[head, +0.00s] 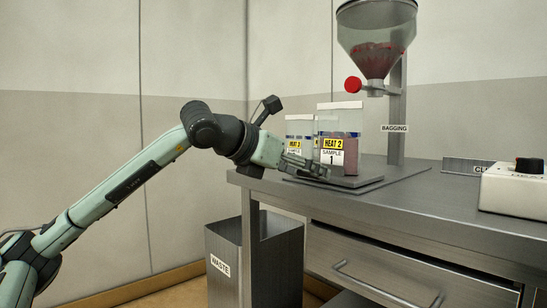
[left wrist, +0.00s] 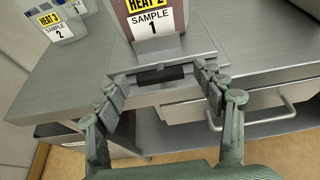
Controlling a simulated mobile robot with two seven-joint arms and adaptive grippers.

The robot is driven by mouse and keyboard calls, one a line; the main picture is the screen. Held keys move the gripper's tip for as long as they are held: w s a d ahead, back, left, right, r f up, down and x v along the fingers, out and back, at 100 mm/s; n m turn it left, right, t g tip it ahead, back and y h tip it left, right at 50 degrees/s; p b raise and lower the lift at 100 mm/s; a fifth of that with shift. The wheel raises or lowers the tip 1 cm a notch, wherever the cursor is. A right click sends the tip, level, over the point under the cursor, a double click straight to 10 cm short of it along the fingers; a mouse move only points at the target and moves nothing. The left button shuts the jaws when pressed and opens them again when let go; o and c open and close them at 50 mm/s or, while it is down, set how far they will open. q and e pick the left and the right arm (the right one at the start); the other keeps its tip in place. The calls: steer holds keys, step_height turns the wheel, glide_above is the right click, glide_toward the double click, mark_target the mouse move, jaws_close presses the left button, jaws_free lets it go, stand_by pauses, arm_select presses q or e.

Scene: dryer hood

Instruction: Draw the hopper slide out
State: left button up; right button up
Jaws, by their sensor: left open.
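The hopper (head: 376,40) is a clear cone with dark red material inside, on a grey post at the back right. A red knob (head: 353,84) on a short rod sticks out to the left of its outlet, seemingly the slide's pull. My left gripper (head: 306,167) is well below and left of the knob, near the table's edge. In the left wrist view its fingers (left wrist: 160,78) are spread apart with nothing gripped. They face a black handle (left wrist: 160,74) on the front edge of the plate (left wrist: 190,52) under a sample bag. The hopper is outside the left wrist view.
Sample bag 1 (head: 338,138) stands on the plate below the hopper. Sample bag 2 (left wrist: 58,20) stands to its left. A control box (head: 514,188) sits at the right. A drawer handle (head: 388,288) protrudes below the tabletop. A waste bin (head: 224,283) stands beside the table.

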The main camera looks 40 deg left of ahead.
arm_select(q)
steer(key=v, duration=1)
steer(key=shift+s, duration=0.15)
steer(key=shift+d+f, duration=0.1)
